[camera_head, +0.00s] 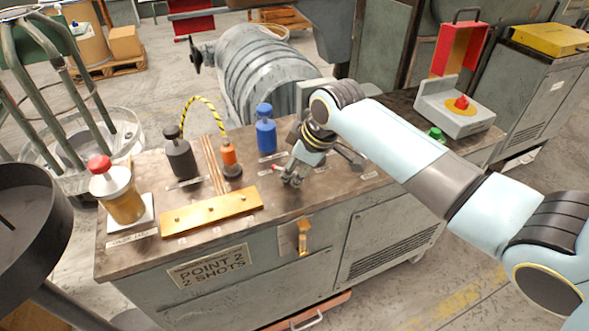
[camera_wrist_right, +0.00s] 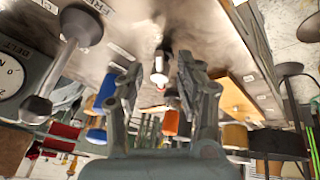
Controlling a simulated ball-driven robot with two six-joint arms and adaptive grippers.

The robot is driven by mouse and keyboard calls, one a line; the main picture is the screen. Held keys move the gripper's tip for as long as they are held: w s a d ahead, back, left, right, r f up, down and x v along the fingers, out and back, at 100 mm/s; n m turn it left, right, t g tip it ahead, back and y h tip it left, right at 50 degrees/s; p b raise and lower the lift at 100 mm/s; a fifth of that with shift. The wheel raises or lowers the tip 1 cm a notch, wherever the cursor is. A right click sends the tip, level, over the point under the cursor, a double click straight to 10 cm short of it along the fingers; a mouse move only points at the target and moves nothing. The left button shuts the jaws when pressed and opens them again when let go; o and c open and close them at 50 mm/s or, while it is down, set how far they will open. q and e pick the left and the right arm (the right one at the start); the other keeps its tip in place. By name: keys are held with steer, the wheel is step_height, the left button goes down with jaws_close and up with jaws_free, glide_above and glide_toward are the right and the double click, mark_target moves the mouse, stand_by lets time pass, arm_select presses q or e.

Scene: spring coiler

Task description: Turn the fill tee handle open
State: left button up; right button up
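My right gripper (camera_head: 291,176) reaches down over the bench top from the right, beside a small red-tipped part (camera_head: 277,168). In the right wrist view, the two fingers of this gripper (camera_wrist_right: 158,80) stand apart. A short pale cylinder with a red tip (camera_wrist_right: 159,68) shows between them, and I see no finger closed on it. It may be the fill tee handle, but the tee's body is not clear to me. The gripper hides part of this spot in the head view. My left gripper is in neither view.
A blue bottle (camera_head: 266,130), an orange bottle (camera_head: 231,160) and a dark bottle (camera_head: 180,155) stand left of the gripper. A brass plate (camera_head: 212,212) lies at the front. A ball-ended lever (camera_wrist_right: 58,70) is close by. A red button box (camera_head: 458,106) stands right.

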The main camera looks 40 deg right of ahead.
steer(key=shift+w+f, duration=0.2)
steer(key=shift+f, duration=0.2)
jaws_close()
